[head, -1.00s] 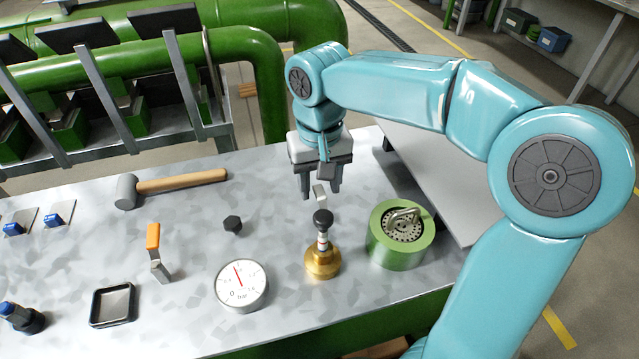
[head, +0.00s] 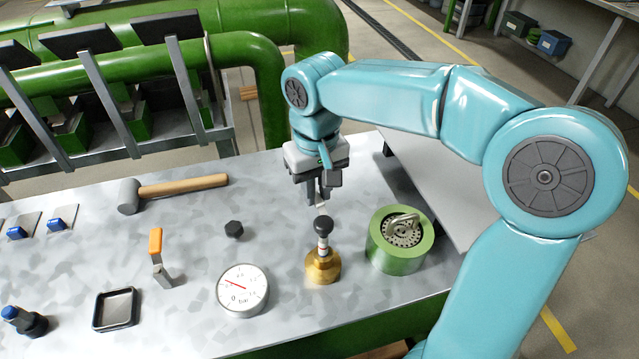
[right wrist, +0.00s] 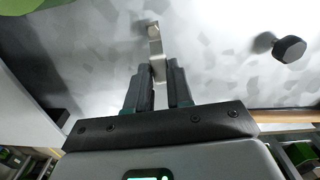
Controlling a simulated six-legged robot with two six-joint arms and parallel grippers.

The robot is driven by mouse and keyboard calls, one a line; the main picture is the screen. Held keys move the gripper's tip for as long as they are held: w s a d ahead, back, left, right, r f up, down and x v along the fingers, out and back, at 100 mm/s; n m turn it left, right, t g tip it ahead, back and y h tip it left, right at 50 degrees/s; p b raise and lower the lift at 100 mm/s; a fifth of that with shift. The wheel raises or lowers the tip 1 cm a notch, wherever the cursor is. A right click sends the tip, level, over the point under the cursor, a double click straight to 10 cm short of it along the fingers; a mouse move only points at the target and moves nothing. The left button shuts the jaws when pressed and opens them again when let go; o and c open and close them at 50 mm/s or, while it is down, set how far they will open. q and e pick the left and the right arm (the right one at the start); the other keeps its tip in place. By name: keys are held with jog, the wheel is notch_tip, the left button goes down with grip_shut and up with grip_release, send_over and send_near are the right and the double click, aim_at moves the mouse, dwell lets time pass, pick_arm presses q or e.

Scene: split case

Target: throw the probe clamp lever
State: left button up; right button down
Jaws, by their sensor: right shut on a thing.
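The probe stands upright in a brass fitting (head: 323,267) and has a black ball knob (head: 323,223) on top. Just behind the knob is a small silver bent strip, which I take for the clamp lever (head: 321,208). In the right wrist view the lever (right wrist: 154,45) runs up from between the fingertips. My right gripper (head: 318,196) points down behind the probe, and it also shows in the right wrist view (right wrist: 158,82). It is shut on the lever's near end. The lever's base is mostly hidden by the knob in the head view. My left gripper is not in view.
A green ring-shaped housing (head: 387,258) stands right of the probe. A pressure gauge (head: 242,289), a black hex bolt (head: 234,229), an orange-handled lever (head: 155,241), a square black tray (head: 115,309) and a mallet (head: 182,184) are to the left. Bare bench lies between them.

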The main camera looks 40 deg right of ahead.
jog(key=n, duration=0.1)
jog(key=a+n+p, duration=0.1)
jog(key=n, duration=0.1)
jog(key=shift+w+a+r+n, duration=0.1)
jog(key=shift+w+r+n, duration=0.05)
jog(key=shift+n, duration=0.15)
jog(key=n, duration=0.1)
jog(key=a+n+p, duration=0.1)
jog(key=n, duration=0.1)
jog(key=n+p, duration=0.1)
jog(key=shift+a+n, duration=0.3)
jog(key=shift+a, duration=0.05)
jog(key=n, duration=0.2)
jog(key=s+a+n+p, duration=0.1)
jog(key=n, duration=0.1)
jog(key=shift+a, duration=0.15)
jog(key=shift+s+a+n+p, duration=0.2)
jog(key=shift+s+n+p, duration=0.05)
jog(key=shift+n, duration=0.75)
jog(key=shift+s+a+n+p, duration=0.2)
jog(key=shift+s+n+p, duration=0.05)
jog(key=shift+n, duration=0.75)
jog(key=c, duration=1)
grip_release()
jog(key=shift+s, duration=0.1)
